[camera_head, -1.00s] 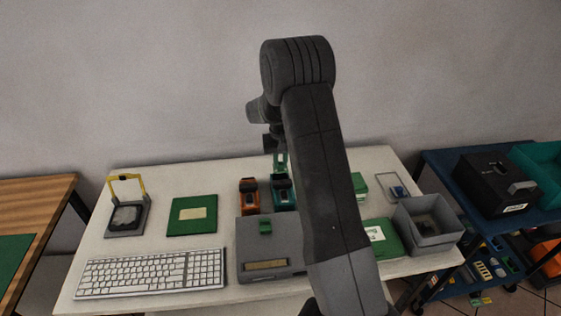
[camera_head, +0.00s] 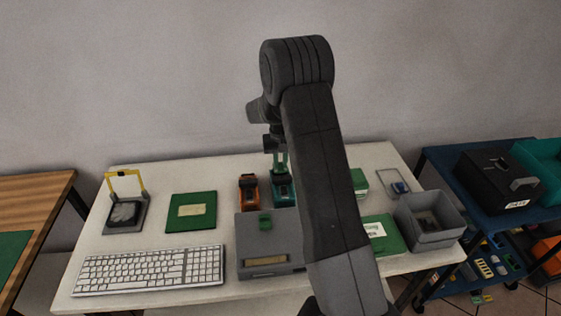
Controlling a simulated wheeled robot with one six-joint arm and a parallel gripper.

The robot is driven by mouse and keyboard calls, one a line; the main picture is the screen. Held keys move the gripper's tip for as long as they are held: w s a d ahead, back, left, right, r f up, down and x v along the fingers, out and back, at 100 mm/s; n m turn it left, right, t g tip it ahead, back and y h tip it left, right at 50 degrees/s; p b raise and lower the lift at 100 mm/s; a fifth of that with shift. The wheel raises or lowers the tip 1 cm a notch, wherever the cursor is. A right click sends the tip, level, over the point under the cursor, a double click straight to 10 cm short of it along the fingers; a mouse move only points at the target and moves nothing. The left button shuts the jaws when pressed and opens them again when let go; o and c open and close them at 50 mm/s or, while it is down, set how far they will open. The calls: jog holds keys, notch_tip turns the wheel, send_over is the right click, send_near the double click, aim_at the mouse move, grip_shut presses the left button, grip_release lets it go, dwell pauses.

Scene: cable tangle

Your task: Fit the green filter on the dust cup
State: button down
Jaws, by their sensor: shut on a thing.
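My gripper (camera_head: 279,156) hangs over the back middle of the white table, partly behind my own arm. It is shut on a small green piece, which looks like the green filter (camera_head: 281,161). The piece shows just above a teal unit with a dark top (camera_head: 283,190). I cannot tell whether they touch. A similar orange unit (camera_head: 249,195) stands just left of it. I cannot tell for sure which thing is the dust cup. My arm hides part of the table's middle.
A grey box with a green tab (camera_head: 260,246) is in front of the units. A keyboard (camera_head: 148,271), green panel (camera_head: 190,224) and yellow-framed stand (camera_head: 127,214) lie left. A grey bin (camera_head: 438,240), green packet (camera_head: 392,230) and blue cart (camera_head: 446,174) are right.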

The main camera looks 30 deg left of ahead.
jog(key=shift+f, duration=0.2)
jog(key=shift+f+b, duration=0.6)
jog(key=c, duration=1.3)
grip_release()
jog(key=shift+r, duration=0.25)
jog(key=shift+r+p, duration=0.5)
jog(key=shift+r, duration=0.25)
jog(key=shift+r, duration=0.15)
